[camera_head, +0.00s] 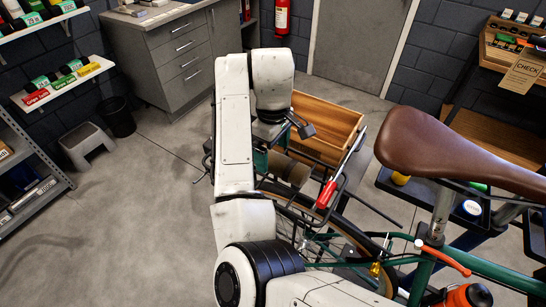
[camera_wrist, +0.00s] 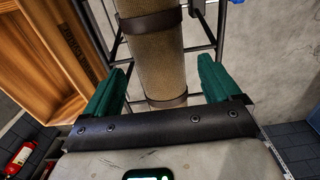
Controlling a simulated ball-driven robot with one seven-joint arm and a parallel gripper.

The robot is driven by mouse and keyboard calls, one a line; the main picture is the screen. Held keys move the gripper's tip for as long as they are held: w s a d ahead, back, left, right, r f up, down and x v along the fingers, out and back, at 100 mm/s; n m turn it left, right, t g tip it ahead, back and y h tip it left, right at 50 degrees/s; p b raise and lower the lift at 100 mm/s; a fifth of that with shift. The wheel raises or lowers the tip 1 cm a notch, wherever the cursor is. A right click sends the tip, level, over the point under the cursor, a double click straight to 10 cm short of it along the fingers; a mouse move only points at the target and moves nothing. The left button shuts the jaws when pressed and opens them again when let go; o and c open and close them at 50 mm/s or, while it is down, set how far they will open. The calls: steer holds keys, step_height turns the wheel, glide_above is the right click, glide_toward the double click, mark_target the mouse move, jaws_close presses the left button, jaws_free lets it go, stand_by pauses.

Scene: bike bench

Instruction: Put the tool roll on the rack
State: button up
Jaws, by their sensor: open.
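The tool roll (camera_wrist: 153,60) is a tan canvas cylinder with dark brown straps. In the wrist view it lies along the dark wire bars of the rack (camera_wrist: 202,20); whether it rests fully on them I cannot tell. My gripper (camera_wrist: 160,74) is open, with one green finger on each side of the roll and a visible gap to each. In the head view the tan roll (camera_head: 288,170) shows below my wrist, partly hidden by my arm, over the bike's rear wheel. My gripper is mostly hidden there.
A wooden crate (camera_head: 330,128) stands just behind the rack; it also fills the left of the wrist view (camera_wrist: 40,60). The brown saddle (camera_head: 455,150) and bike frame are at the right. Open floor (camera_head: 130,220) lies left.

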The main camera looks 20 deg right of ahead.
mark_target(273, 155)
step_height(273, 155, up, 9)
steer(key=p, duration=0.2)
steer(key=shift+c, duration=0.3)
stand_by(1.1)
